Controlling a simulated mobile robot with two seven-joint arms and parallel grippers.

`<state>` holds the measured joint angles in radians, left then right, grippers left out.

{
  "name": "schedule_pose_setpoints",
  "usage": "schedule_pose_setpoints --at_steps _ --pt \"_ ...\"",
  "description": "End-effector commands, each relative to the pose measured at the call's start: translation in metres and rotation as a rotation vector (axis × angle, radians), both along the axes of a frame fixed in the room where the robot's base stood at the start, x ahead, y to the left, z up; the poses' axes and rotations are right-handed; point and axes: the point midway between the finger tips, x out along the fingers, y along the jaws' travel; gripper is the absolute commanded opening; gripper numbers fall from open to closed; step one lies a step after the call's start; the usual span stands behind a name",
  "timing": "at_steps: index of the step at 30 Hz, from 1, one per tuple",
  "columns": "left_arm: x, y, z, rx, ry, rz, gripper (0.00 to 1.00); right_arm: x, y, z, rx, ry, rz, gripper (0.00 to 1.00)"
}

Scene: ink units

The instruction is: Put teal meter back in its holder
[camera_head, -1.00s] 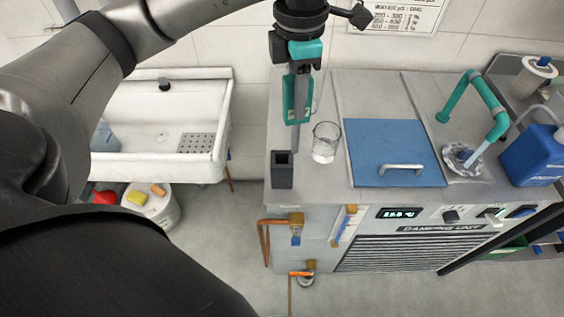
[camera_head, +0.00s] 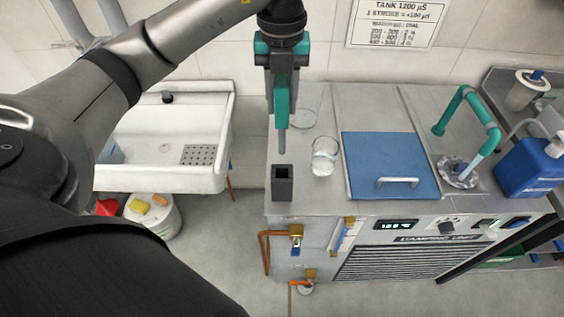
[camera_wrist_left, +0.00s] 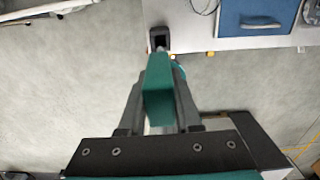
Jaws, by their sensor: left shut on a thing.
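The teal meter (camera_head: 281,97) hangs upright in my left gripper (camera_head: 282,78), its grey probe end pointing down. My left gripper is shut on it. In the left wrist view the teal meter (camera_wrist_left: 159,88) sits between the fingers of my left gripper (camera_wrist_left: 160,105). The holder is a dark square open-topped block (camera_head: 282,183) at the left front corner of the counter. The probe tip is above the holder and apart from it. In the left wrist view the holder (camera_wrist_left: 159,38) shows just beyond the meter's far end. My right gripper is not in view.
A glass beaker (camera_head: 324,157) stands close to the right of the holder. A blue lid (camera_head: 390,160) with a handle, a teal pipe (camera_head: 467,105) and a blue jug (camera_head: 530,165) are farther right. A white sink (camera_head: 160,140) is at the left.

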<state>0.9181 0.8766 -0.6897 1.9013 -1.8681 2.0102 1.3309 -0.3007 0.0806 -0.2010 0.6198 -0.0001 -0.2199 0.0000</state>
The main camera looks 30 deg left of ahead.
Motion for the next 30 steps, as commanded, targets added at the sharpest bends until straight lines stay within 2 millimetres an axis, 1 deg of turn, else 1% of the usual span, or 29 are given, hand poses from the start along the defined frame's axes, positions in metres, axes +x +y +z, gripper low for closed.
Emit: schedule_pose_setpoints --at_steps 1,3,5,9,12,15,22,27,30 --pt "-0.001 -0.001 -0.017 -0.002 0.006 -0.002 0.00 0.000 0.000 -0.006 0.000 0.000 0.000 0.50" --pt "-0.001 -0.001 -0.032 -0.003 0.006 -0.003 0.00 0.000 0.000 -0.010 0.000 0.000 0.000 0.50" --pt "-0.002 0.000 -0.047 0.000 0.008 -0.001 0.00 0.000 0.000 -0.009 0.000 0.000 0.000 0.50" --pt "-0.002 0.000 -0.083 0.000 0.006 -0.003 0.00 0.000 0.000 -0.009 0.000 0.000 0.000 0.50" --pt "-0.001 0.000 -0.105 0.000 0.004 -0.003 0.00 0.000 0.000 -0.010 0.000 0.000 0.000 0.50" --pt "-0.001 0.000 -0.119 0.000 0.002 -0.004 0.00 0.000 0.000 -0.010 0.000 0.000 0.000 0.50" --pt "0.000 0.000 -0.135 0.000 0.001 -0.004 0.00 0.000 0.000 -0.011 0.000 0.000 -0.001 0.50" --pt "-0.001 -0.001 -0.161 0.000 0.004 -0.004 0.00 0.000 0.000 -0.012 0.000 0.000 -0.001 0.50" --pt "0.000 -0.001 -0.170 -0.001 -0.001 -0.005 0.00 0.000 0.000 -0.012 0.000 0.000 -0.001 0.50"
